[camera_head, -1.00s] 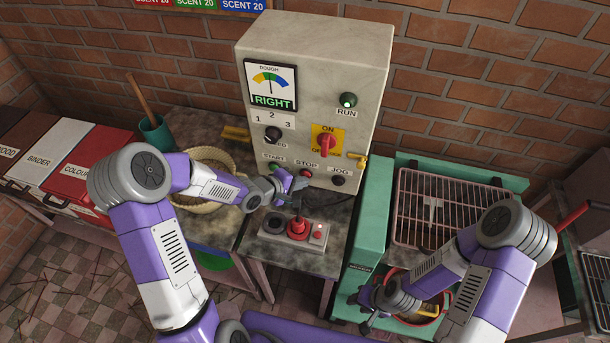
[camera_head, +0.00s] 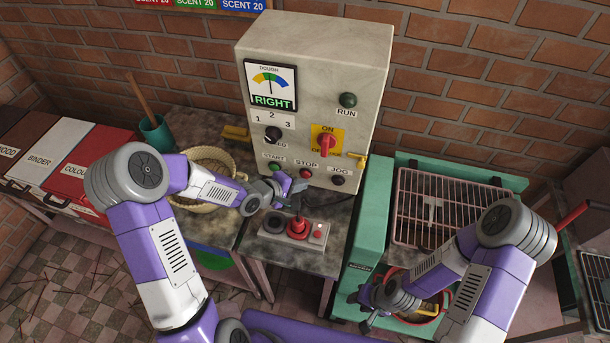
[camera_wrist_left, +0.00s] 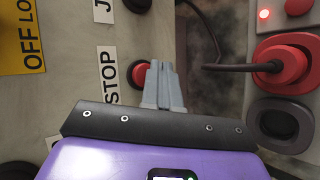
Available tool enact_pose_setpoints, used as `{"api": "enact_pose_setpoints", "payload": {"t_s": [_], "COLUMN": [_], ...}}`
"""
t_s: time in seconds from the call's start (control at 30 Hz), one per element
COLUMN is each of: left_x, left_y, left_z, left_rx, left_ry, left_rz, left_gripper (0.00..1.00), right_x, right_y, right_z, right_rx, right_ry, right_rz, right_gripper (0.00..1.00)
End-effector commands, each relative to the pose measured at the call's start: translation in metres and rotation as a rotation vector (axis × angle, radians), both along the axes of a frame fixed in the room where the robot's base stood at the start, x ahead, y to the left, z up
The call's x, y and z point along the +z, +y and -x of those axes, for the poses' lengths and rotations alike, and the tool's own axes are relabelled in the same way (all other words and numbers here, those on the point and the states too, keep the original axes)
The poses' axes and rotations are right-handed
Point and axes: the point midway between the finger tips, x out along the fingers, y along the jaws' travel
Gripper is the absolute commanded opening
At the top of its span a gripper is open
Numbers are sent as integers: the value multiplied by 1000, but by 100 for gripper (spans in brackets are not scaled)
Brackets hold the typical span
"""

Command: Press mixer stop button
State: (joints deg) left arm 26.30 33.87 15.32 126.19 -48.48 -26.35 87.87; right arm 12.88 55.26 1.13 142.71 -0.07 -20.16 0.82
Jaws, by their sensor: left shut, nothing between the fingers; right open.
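The red STOP button (camera_head: 306,173) sits low on the grey control panel (camera_head: 315,60), between the green START button (camera_head: 275,167) and the dark JOG button (camera_head: 338,180). My left gripper (camera_head: 300,185) is shut and empty, just in front of and below the STOP button. In the left wrist view, the grey fingertips (camera_wrist_left: 158,65) overlap the right edge of the red STOP button (camera_wrist_left: 139,75); I cannot tell whether they touch. The green RUN lamp (camera_head: 348,100) looks dark. My right gripper (camera_head: 370,302) is open, low at the right by a red-rimmed pan (camera_head: 428,316).
A red plug and small red lamp sit on a grey box (camera_head: 272,238) below the panel. The red ON/OFF knob (camera_head: 326,144) is above the buttons. A green-framed rack (camera_head: 402,165) stands to the right, a woven basket (camera_head: 226,160) to the left.

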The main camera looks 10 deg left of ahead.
Motion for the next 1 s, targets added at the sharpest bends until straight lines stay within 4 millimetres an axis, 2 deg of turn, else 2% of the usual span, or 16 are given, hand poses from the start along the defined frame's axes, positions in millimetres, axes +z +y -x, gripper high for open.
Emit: {"api": "enact_pose_setpoints", "payload": {"t_s": [0.43,0.8,1.0], "left_x": [0,0,0], "left_y": [1,2,2], "left_z": [7,43,53], "left_rx": [1,1,1], "left_ry": [1,2,0], "left_rz": [1,1,0], "left_gripper": [0,0,0], "right_x": [0,1,1], "right_y": [0,0,0], "right_z": [0,0,0], "right_rx": [0,0,0], "right_ry": [0,0,0], "right_rz": [0,0,0], "right_gripper": [40,40,40]}}
